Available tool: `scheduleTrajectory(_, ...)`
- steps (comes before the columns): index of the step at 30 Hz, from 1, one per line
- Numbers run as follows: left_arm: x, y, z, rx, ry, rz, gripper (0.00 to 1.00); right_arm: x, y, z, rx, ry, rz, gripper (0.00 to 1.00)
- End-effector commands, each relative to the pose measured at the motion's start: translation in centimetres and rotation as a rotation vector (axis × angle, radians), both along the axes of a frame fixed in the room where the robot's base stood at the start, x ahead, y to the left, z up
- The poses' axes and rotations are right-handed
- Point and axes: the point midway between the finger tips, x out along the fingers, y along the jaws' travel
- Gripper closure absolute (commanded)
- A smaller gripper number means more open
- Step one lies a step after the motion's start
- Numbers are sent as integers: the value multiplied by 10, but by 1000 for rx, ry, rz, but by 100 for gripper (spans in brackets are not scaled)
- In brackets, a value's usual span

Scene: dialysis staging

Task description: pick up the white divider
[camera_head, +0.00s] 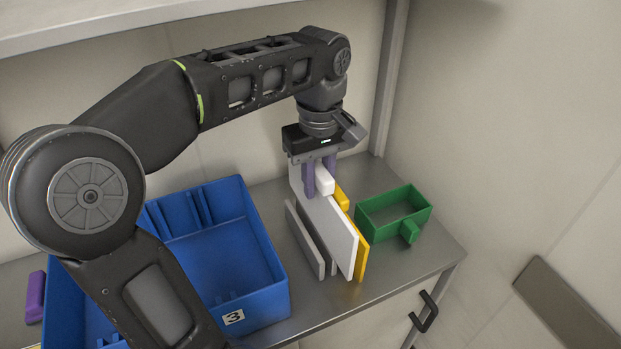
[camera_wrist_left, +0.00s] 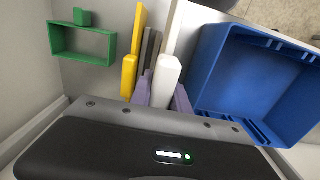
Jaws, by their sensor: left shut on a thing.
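The white divider (camera_head: 334,226) is a flat upright panel with a block-like grip on its top edge, among other dividers at the middle of the metal counter. My left gripper (camera_head: 320,180) comes down from above, and its purple fingers are shut on the white grip. In the left wrist view the white grip (camera_wrist_left: 166,80) sits between the purple fingers of the gripper (camera_wrist_left: 160,96). I cannot tell whether the panel's lower edge touches the counter. My right gripper is not in view.
A yellow divider (camera_head: 362,255) stands close on the right and a grey divider (camera_head: 304,240) on the left. A blue bin (camera_head: 270,300) labelled 3 is to the left. A green open frame (camera_head: 420,208) is to the right. A shelf (camera_head: 130,12) hangs above.

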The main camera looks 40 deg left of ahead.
Motion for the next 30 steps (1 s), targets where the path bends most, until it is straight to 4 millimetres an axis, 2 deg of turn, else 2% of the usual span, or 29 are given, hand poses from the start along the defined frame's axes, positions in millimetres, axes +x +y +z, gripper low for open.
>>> scheduleTrajectory(9,-43,-82,1,2,-3,-5,100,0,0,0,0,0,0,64)
scheduleTrajectory(15,-63,-122,0,1,-2,-2,100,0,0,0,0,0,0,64)
scheduleTrajectory(21,-72,-140,0,1,0,1,100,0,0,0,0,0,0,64)
scheduleTrajectory(30,-74,-143,0,0,0,1,100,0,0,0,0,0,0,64)
